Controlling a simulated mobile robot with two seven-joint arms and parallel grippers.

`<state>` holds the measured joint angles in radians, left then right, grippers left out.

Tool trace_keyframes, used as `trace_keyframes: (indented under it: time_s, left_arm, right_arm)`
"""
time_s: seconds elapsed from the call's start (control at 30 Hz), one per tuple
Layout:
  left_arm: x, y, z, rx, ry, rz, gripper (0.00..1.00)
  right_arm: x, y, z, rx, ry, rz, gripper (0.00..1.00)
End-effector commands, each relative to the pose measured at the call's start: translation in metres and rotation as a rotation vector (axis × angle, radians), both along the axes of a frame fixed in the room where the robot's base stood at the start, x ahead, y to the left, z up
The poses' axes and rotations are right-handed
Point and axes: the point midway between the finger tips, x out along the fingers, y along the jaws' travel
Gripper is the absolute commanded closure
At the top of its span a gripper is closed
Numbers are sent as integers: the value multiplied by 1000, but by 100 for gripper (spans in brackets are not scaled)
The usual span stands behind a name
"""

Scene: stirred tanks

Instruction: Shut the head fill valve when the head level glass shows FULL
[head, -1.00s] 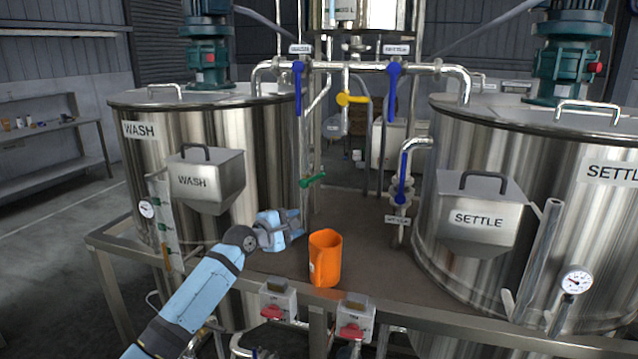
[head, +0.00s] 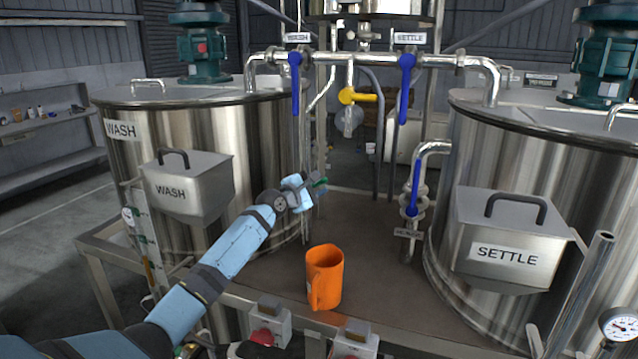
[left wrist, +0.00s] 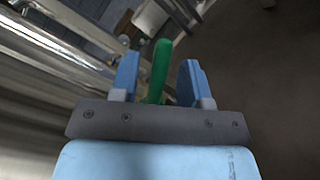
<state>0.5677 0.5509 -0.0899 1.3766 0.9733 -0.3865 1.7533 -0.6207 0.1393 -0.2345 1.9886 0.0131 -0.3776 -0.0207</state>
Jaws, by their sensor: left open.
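A green valve handle (head: 321,183) sits on the thin vertical pipe beside the WASH tank; its label is not readable, so I cannot confirm it is the head fill valve. My left gripper (head: 313,190) is at this handle and partly hides it. In the left wrist view the open left gripper (left wrist: 157,82) has the green handle (left wrist: 159,68) between its two blue fingers, with gaps beside it. The bottom of the upper tank (head: 372,8) shows at the top edge of the head view. No head level glass reading is visible. My right gripper is out of view.
An orange jug (head: 324,278) stands on the platform below my left gripper. The WASH tank (head: 260,140) is at left and the SETTLE tank (head: 590,165) at right. Blue-handled valves (head: 407,85) and a yellow-handled valve (head: 358,96) are on the pipes between.

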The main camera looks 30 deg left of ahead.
Motion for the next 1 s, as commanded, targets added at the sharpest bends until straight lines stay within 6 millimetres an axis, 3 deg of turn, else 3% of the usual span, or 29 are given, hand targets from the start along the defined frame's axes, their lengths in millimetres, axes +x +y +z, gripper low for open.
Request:
trace_keyframes:
  time_s: [0.13, 0.4, 0.6, 1.0]
  left_arm:
    - [10, -1, 0, 0, 0, 0, 58]
    - [12, -1, 0, 0, 1, 1, 58]
    - [12, -1, 0, 0, 1, 1, 100]
    - [22, -1, -3, 25, 6, 1, 100]
  right_arm:
    - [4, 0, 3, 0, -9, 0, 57]
    - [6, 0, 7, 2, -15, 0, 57]
    - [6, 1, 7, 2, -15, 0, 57]
    - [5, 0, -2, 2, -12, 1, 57]
